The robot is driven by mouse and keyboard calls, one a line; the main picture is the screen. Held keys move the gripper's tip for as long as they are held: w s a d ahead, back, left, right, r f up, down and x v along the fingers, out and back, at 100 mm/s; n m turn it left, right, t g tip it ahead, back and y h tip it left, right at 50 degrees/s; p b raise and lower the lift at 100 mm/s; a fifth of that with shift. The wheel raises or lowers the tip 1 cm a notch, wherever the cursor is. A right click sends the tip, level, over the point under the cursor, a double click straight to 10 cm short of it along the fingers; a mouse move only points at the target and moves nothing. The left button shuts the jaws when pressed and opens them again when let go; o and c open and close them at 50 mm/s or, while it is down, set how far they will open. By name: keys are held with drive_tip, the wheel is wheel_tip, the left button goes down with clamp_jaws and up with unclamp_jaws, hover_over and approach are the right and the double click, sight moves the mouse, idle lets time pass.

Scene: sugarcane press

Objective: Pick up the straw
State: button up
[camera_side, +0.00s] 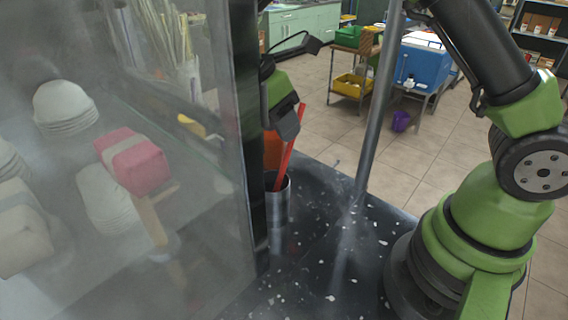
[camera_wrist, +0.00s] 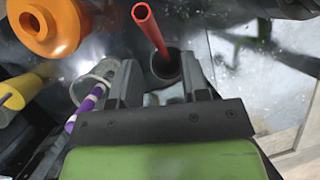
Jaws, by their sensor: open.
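The red straw (camera_wrist: 150,28) stands tilted in a dark round cup (camera_wrist: 165,66) in the wrist view. In the side view the straw (camera_side: 284,158) leans out of a metallic cylindrical cup (camera_side: 279,213). My gripper (camera_wrist: 161,82) is open and empty, its two dark fingers apart on either side of the cup in the wrist view. The straw's upper end reaches beyond the fingertips in that picture. In the side view the dark end of my arm (camera_side: 284,122) is beside the straw's top; the fingertips are hard to make out there.
An orange round part (camera_wrist: 46,28) and a yellow piece (camera_wrist: 17,90) lie left in the wrist view. A clear cup (camera_wrist: 92,80) and a purple-and-white stick (camera_wrist: 88,106) are close to the left finger. A hazy glass panel (camera_side: 225,120) stands left of the cup in the side view.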

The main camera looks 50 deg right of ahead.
sight(289, 146)
drive_tip(key=x, duration=0.5)
drive_tip(key=shift+s+f, duration=0.1)
drive_tip(key=shift+f, duration=0.25)
drive_tip(key=shift+c, duration=0.4)
clamp_jaws()
